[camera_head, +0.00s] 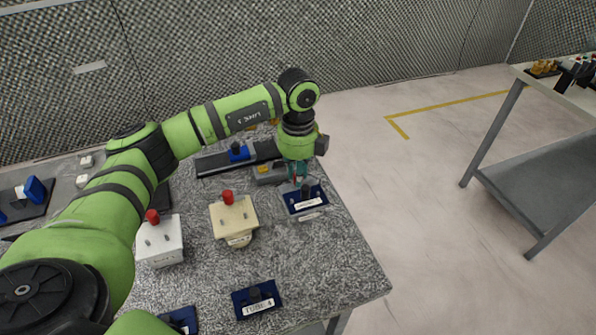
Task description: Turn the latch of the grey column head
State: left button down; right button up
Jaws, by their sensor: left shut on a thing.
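The grey column head (269,174), with a small yellow part on top, sits near the far right of the speckled table, partly hidden by my left gripper. My left gripper (297,180) points down at its right side, just behind a dark blue labelled stand (305,199). Its fingers are closed, with a little red showing between them, and appear to be on the head's latch. The small size and the wrist hide the exact contact and the latch's angle. My right gripper is not in view.
A cream head (235,221) and a white head (160,243), each with a red knob, stand nearer on the table (330,265). A blue stand (257,299) lies at the front. A grey shelf (545,175) stands right, across open floor.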

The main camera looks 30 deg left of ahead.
pick_arm(q)
jog(key=c, duration=1.4)
grip_release()
jog(key=shift+o, duration=0.2)
jog(key=shift+r, duration=0.1)
notch_tip(320, 180, up, 12)
